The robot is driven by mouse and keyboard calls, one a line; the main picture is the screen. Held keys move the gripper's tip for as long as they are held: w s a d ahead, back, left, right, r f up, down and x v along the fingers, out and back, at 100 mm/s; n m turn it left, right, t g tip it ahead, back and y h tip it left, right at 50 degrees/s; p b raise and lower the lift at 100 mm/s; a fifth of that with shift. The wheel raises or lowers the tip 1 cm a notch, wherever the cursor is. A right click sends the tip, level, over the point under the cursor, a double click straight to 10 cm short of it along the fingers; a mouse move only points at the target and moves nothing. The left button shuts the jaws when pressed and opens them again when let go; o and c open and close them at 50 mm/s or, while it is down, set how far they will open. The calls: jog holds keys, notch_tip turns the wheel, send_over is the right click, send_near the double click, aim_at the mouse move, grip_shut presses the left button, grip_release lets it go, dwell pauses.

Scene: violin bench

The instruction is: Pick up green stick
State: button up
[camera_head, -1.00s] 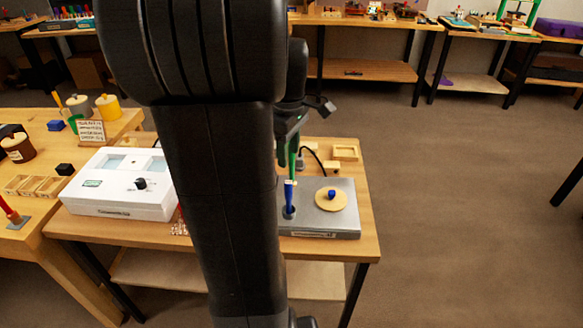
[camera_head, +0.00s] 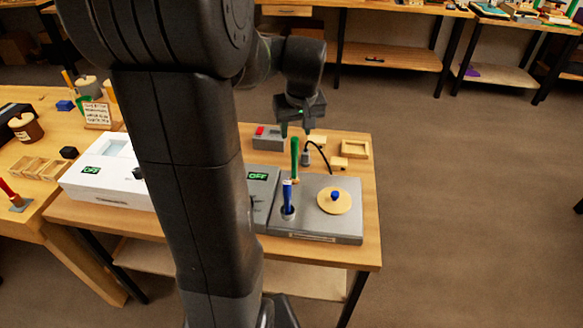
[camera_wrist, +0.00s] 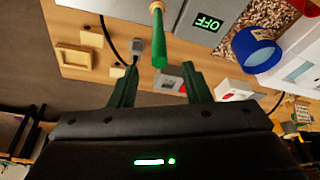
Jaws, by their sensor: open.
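The green stick (camera_head: 295,158) stands upright at the back of the grey device on the bench, behind a blue stick (camera_head: 288,197). In the wrist view the green stick (camera_wrist: 158,38) points towards my gripper, its end lined up between the fingers. My gripper (camera_head: 297,130) is above and slightly behind the stick in the head view. In the wrist view my gripper (camera_wrist: 160,76) has its two dark green fingers spread, with nothing held. Whether the stick's end is within the finger gap or just short of it I cannot tell.
The grey device (camera_head: 340,225) carries a wooden disc (camera_head: 345,208) with a blue knob. A box with a red display (camera_head: 264,139), a black cable and small wooden trays (camera_head: 355,149) are behind it. A white box (camera_head: 105,180) stands left. Floor at right is clear.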

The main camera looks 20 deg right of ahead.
aim_at(294, 148)
jog(key=x, duration=0.8)
jog(key=shift+s+f, duration=0.1)
jog(key=shift+f, duration=0.2)
grip_shut()
